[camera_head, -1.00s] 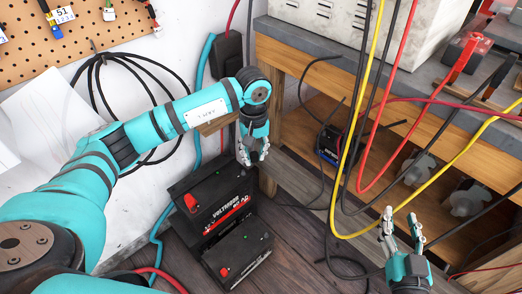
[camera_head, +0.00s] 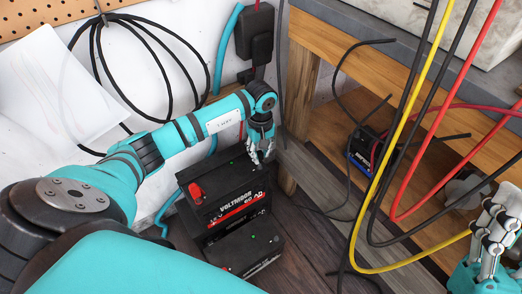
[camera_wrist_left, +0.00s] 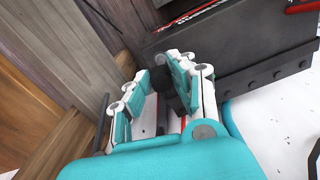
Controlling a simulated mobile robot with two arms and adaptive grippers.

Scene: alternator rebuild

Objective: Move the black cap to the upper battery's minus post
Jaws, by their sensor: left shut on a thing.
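The upper battery (camera_head: 222,186) is black, labelled Voltmador, with a red cap (camera_head: 196,193) at its left end. My left gripper (camera_head: 262,158) is at the right end of its top. It is shut on the black cap (camera_wrist_left: 163,82), a small dark piece between the fingers in the left wrist view. The black battery side (camera_wrist_left: 245,50) is just beyond the fingers there. I cannot tell whether the cap touches the battery. The minus post is not distinguishable and may be behind the gripper. My right gripper (camera_head: 495,222) is at the lower right, fingers apart, away from the batteries.
A lower battery (camera_head: 245,248) stands in front of and below the upper one. The wooden bench (camera_head: 303,75) is to the right. Yellow, red and black cables hang in front of it. A dark blue-sided box (camera_head: 362,148) sits on its lower shelf.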

